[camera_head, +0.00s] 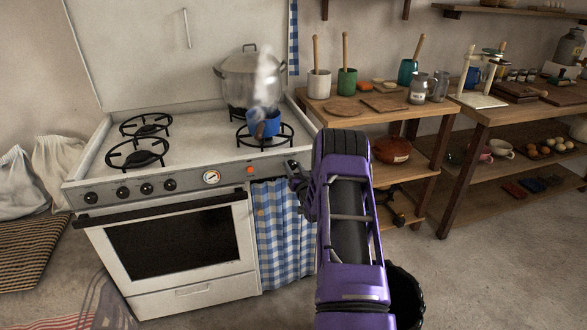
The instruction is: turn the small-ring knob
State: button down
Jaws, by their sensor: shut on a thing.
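The cream stove (190,155) stands at the left with a grey front panel (230,174). Several dark knobs, one of them the knob (146,188), sit on the panel's left half, with a round gauge (211,177) and an orange light (250,169) to their right. My gripper (293,170) is at the panel's right end, shut on what appears to be the small-ring knob. The jaws and my purple arm mostly hide that knob, so its angle cannot be told. A small blue pot (263,124) steams on the front right ring (288,136).
A large lidded pot (242,80) stands on the back right ring. A blue checked curtain (275,235) hangs below the panel. Wooden shelves (400,150) with jars and boards stand at the right. The floor (470,270) at the right is clear.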

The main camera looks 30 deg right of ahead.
jog(key=shift+c, duration=1.8)
grip_release()
jog(key=shift+s, duration=0.15)
jog(key=p+v, duration=0.1)
jog(key=v, duration=1.6)
jog(key=shift+a, duration=0.1)
